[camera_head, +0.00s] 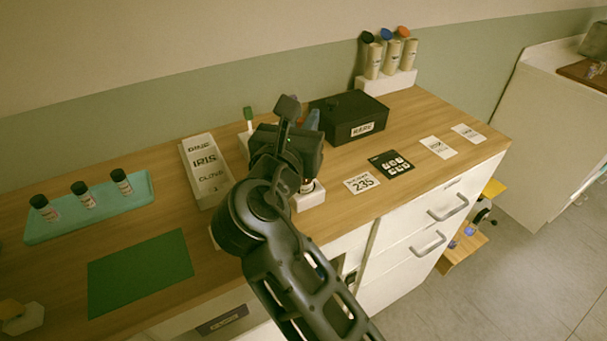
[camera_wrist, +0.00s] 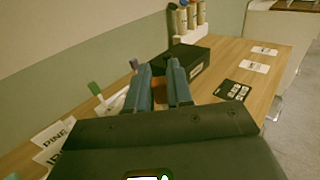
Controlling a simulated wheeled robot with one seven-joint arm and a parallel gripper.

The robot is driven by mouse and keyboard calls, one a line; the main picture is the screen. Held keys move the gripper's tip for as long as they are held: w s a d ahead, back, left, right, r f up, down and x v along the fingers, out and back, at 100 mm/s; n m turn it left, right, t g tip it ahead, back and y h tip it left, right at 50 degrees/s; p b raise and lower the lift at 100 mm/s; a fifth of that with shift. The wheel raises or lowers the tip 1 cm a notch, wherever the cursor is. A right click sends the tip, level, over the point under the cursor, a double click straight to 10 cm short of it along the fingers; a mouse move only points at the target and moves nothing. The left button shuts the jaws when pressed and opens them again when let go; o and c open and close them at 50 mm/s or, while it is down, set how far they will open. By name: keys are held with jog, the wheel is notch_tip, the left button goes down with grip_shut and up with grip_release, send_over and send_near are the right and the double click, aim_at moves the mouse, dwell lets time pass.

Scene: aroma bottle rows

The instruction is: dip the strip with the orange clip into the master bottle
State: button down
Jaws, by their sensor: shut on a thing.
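My gripper (camera_head: 312,120) is over the middle of the counter, its blue fingers pointing away toward the back. In the wrist view the fingers (camera_wrist: 160,72) are closed around a small orange piece (camera_wrist: 160,93), which looks like the orange clip. The strip below it is hidden by the fingers and the gripper body. A bottle (camera_head: 307,186) in a white base (camera_head: 310,199) stands just below the gripper and is mostly covered; I cannot tell if it is the master bottle.
A black box (camera_head: 350,120) stands close behind and right of my gripper. A white label tray (camera_head: 205,172), a teal tray (camera_head: 88,224) with dark-capped bottles and a green mat (camera_head: 140,272) lie left. Cards (camera_head: 362,183) lie right. Capped tubes (camera_head: 390,57) stand at the back.

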jog(key=shift+f+b, duration=0.5)
jog(key=shift+f, duration=1)
jog(key=shift+r+p, duration=0.8)
jog(key=shift+r, duration=3.45)
